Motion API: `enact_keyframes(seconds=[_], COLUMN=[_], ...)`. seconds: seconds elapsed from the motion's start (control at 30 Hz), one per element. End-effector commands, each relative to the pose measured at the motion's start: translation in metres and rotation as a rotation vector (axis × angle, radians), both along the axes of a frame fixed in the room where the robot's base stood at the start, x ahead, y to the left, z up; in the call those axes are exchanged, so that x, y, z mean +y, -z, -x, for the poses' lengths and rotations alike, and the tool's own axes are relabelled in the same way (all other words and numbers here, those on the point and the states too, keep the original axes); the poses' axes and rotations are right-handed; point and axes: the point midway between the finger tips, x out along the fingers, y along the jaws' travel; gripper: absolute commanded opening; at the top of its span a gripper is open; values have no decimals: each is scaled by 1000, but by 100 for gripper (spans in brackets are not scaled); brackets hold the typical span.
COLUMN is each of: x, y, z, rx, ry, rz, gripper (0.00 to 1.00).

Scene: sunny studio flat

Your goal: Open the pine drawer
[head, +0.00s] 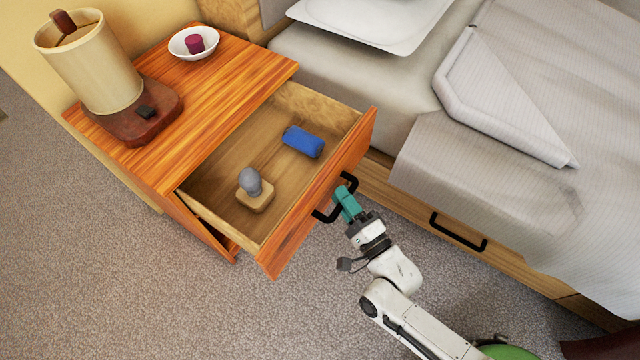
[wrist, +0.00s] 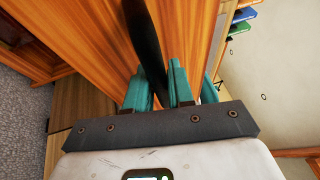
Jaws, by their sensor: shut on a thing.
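The pine drawer (head: 318,192) of the orange-brown bedside cabinet (head: 215,85) is pulled well out, and its inside shows. It holds a blue rolled item (head: 303,141) and a grey rounded object (head: 250,180) on a light wooden block (head: 256,198). The black bar handle (head: 348,180) is on the drawer front. My gripper (head: 344,196) is shut on this handle, its teal fingers covering the handle's middle. In the wrist view the dark handle (wrist: 146,40) passes between the teal fingers (wrist: 158,88), against the wood-grained drawer front (wrist: 85,30).
A lamp (head: 95,65) and a white bowl (head: 194,42) with a dark red item stand on the cabinet top. The bed (head: 400,90) is at right, with another black-handled drawer (head: 458,232) below. Carpet (head: 180,300) is clear in front.

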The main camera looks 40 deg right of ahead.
Motion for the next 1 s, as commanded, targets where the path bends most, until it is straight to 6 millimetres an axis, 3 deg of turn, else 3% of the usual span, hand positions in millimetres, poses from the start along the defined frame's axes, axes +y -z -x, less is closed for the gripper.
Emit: enact_keyframes(seconds=[0.1, 0.3, 0.77, 0.8, 1.0], x=[-5, -10, -11, -11, -11], y=[2, 1, 1, 1, 1], z=[18, 33, 36, 36, 36], rx=[5, 3, 3, 3, 2], ry=[-2, -1, -1, -1, 0], rz=[0, 0, -1, -1, -1], gripper=[0, 0, 0, 25, 43])
